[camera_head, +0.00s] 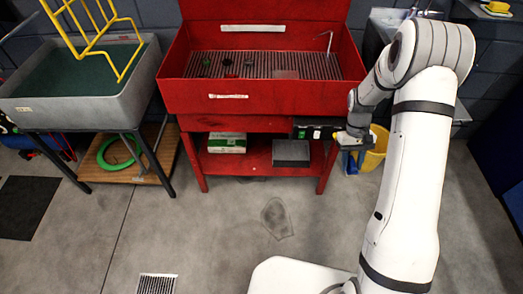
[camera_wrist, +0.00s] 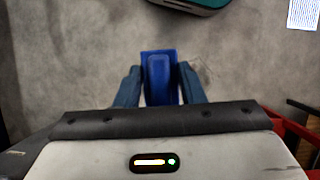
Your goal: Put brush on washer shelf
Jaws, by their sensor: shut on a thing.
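My gripper (camera_head: 352,147) is in front of the right end of the red parts washer (camera_head: 264,105), level with the space under its basin. In the wrist view my gripper (camera_wrist: 159,74) is shut on a blue thing (camera_wrist: 160,80), which I take to be the brush. The same blue brush (camera_head: 350,164) hangs below the fingers in the head view, above the floor. Its bristles cannot be made out. The washer's red lower shelf (camera_head: 240,168) is left of my gripper.
A white-green box (camera_head: 227,142) and a dark grey box (camera_head: 291,153) stand on the shelf. The washer's right leg (camera_head: 328,168) is close to my gripper. A yellow bucket (camera_head: 375,152) is behind it. A grey sink (camera_head: 90,85) stands left. The floor in front is open.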

